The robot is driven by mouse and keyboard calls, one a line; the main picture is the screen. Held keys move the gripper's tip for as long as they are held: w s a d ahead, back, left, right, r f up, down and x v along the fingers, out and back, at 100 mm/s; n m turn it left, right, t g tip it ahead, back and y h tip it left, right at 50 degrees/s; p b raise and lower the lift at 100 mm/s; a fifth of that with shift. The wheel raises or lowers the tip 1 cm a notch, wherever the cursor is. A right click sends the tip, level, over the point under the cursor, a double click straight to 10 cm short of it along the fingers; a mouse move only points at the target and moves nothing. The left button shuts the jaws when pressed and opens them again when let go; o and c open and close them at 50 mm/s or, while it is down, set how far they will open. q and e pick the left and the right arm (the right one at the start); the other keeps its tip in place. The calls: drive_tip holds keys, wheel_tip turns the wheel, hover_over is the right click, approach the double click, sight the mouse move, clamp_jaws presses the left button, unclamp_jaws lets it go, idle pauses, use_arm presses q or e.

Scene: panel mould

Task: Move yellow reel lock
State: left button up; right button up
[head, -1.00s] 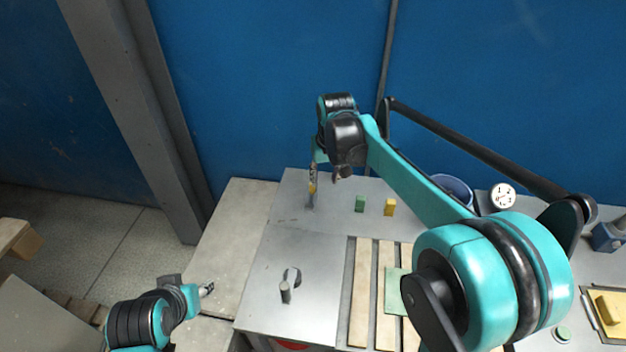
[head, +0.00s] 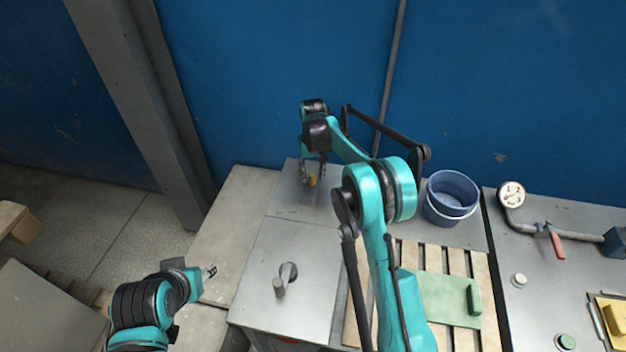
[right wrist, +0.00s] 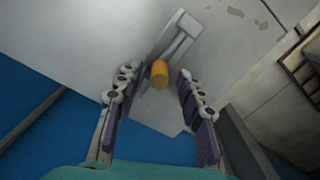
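A yellow cylinder (right wrist: 159,74), which I take as the yellow reel lock, stands at a grey metal bracket (right wrist: 182,33) on the panel in the right wrist view. It also shows in the head view (head: 312,181) at the far left of the bench. My right gripper (right wrist: 158,84) is open, with its two fingers on either side of the cylinder and visible gaps to both. In the head view my right gripper (head: 314,174) points down over it. My left gripper (head: 210,271) is low at the left, away from the bench objects; its fingers are too small to judge.
A blue bucket (head: 451,197) stands at the back. A green plate (head: 445,298) lies on wooden slats (head: 408,254). A round gauge (head: 511,195) with a pipe and red handle (head: 557,245) is at the right. A grey peg (head: 279,288) stands on the front metal panel.

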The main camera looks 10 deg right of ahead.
sight(310, 196)
drive_tip(key=shift+f, duration=0.9)
clamp_jaws()
drive_tip(key=shift+s+a, duration=0.35)
drive_tip(key=shift+s, duration=0.5)
drive_tip(key=shift+s+a, duration=0.35)
drive_tip(key=shift+s, duration=0.45)
drive_tip(key=shift+s+a, duration=0.35)
drive_tip(key=shift+s, duration=0.5)
unclamp_jaws()
drive_tip(key=shift+b, duration=0.3)
drive_tip(key=shift+s, duration=0.1)
drive_tip(key=shift+r, duration=0.1)
wheel_tip(310, 196, up, 12)
